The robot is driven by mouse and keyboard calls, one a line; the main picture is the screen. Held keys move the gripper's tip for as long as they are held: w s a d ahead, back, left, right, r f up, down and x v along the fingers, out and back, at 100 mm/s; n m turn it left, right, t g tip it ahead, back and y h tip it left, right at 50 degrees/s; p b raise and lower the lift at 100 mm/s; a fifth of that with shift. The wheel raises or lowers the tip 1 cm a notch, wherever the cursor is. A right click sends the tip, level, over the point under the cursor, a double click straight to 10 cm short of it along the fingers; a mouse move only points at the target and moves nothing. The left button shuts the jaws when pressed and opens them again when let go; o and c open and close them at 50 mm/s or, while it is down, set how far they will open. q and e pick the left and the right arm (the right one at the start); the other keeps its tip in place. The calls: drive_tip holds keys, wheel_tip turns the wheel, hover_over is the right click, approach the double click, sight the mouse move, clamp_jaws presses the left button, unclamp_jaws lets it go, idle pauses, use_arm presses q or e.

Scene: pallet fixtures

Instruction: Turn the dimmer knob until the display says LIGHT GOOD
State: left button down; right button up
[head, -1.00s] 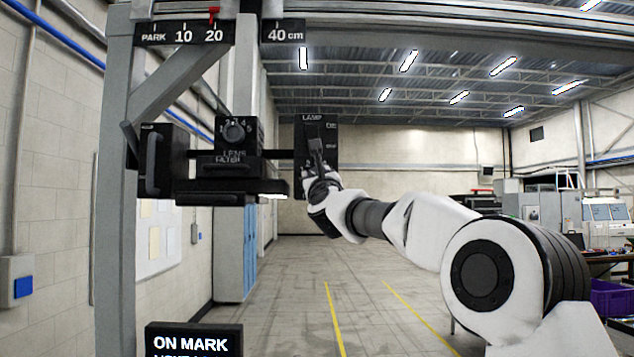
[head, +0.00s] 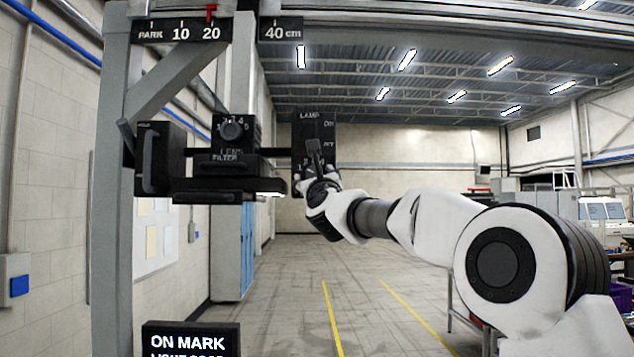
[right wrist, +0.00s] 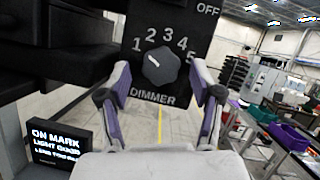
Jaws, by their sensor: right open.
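The dimmer knob (right wrist: 160,67) is a dark, many-sided knob on a black panel numbered 1 to 5, with OFF at the top right. Its white mark points up and left, about between 1 and 2. My right gripper (right wrist: 161,75) is open, its fingers on either side of the knob with gaps showing. In the head view my right gripper (head: 315,162) is in front of the lamp panel (head: 326,128) and hides the knob. The display (right wrist: 58,143) reads ON MARK and LIGHT GOOD, with a blurred third line. It also shows in the head view (head: 190,340), cut off below. My left gripper is out of view.
A black lens and filter unit (head: 228,165) is left of the lamp panel. A grey post (head: 115,250) stands at the left under a scale (head: 181,32) with a red pointer near 20. The floor beyond is clear. Purple and green bins (right wrist: 290,136) lie at the right.

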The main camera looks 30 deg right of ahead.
drive_tip(key=v, duration=0.6)
drive_tip(key=shift+r, duration=0.1)
